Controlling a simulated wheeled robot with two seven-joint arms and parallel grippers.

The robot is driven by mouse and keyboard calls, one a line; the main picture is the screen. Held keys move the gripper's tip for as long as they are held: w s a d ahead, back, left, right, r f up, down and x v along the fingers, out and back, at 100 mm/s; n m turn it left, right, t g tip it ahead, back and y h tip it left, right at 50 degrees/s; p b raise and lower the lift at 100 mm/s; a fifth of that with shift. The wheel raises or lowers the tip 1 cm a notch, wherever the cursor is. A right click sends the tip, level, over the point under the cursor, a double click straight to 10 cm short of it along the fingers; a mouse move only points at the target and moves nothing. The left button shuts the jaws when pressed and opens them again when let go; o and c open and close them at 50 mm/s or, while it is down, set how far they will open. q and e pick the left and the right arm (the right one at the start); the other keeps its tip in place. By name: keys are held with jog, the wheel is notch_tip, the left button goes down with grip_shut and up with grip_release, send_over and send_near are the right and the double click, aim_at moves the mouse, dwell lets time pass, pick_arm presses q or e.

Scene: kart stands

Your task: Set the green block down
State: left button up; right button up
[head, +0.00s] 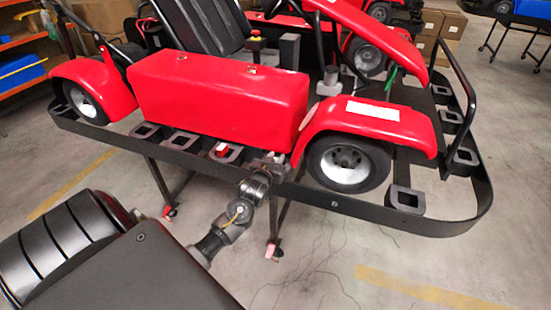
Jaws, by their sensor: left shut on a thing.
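My left gripper (267,162) is at the near edge of the kart stand, just under the right end of the kart's red side pod (220,95). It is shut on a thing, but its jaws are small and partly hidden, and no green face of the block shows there. I cannot tell whether the block touches the stand. Several dark square holders (184,139) line the stand's near rail, and a red piece (222,150) sits in the one left of my gripper. My right gripper is not in view.
The stand's black rail (405,217) curves around the kart, with the front wheel (348,163) right of my gripper. An open square holder (405,200) is farther right. Stand legs (275,228) reach the floor. Shelves and boxes (440,30) are behind; the floor at lower right is clear.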

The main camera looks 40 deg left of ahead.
pick_arm(q)
jog(key=o, duration=0.9)
jog(key=shift+o, duration=0.2)
jog(key=shift+r, duration=0.2)
jog(key=b+v, duration=0.1)
jog(key=v, duration=1.1)
jog(key=shift+f, duration=0.15)
